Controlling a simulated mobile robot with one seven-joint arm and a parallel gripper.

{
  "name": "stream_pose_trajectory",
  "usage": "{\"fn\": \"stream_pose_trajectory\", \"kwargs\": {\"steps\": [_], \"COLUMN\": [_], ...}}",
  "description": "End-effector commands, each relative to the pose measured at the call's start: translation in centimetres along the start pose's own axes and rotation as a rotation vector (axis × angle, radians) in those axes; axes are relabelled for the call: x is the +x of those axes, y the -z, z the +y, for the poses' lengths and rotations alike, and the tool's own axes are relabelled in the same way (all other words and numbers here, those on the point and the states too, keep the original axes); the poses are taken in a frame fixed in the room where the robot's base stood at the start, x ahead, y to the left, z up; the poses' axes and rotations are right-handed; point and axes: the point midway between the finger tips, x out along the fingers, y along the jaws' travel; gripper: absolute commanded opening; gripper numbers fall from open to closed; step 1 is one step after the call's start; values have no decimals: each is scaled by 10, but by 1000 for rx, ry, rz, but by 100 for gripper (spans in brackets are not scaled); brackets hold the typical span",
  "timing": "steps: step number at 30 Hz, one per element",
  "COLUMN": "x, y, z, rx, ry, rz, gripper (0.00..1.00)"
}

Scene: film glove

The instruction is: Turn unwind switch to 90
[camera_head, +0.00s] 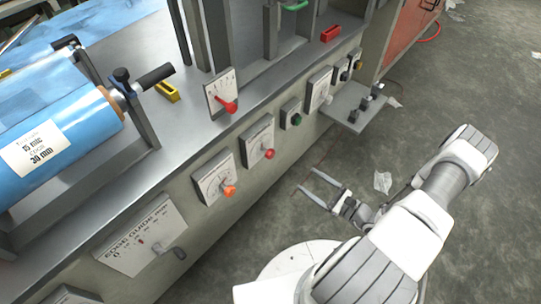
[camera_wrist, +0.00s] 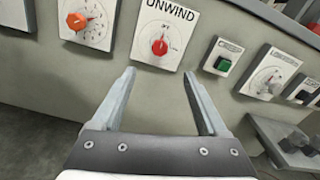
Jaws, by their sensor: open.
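The unwind switch is a red knob (camera_wrist: 160,46) on a white plate labelled UNWIND (camera_wrist: 175,22), at the top middle of the wrist view. In the head view the red knob (camera_head: 268,154) sits on the grey machine front, between an orange knob and a green button. My gripper (camera_head: 307,178) is open and empty, apart from the panel and to the right of the switch in the head view. In the wrist view its fingertips (camera_wrist: 159,72) appear below the red knob, one to each side. The knob's pointer points roughly up, towards the OFF mark.
An orange knob (camera_wrist: 76,21) is left of the switch, and a green button (camera_wrist: 223,64) and a dial plate (camera_wrist: 268,72) are right. A small shelf with black knobs (camera_head: 352,106) sticks out farther along. The floor beside the machine has free room.

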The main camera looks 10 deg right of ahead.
Motion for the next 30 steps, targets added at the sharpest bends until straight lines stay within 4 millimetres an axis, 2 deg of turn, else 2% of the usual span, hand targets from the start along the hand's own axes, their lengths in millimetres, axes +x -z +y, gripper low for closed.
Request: {"fn": "stream_pose_trajectory", "kwargs": {"steps": [5, 21, 27, 30], "x": [18, 132, 162, 169], "y": [1, 2, 1, 1], "z": [0, 1, 1, 0], "rx": [0, -1, -1, -1], "ry": [1, -3, -2, 0], "rz": [-3, -2, -1, -1], "gripper": [76, 76, 76, 76]}}
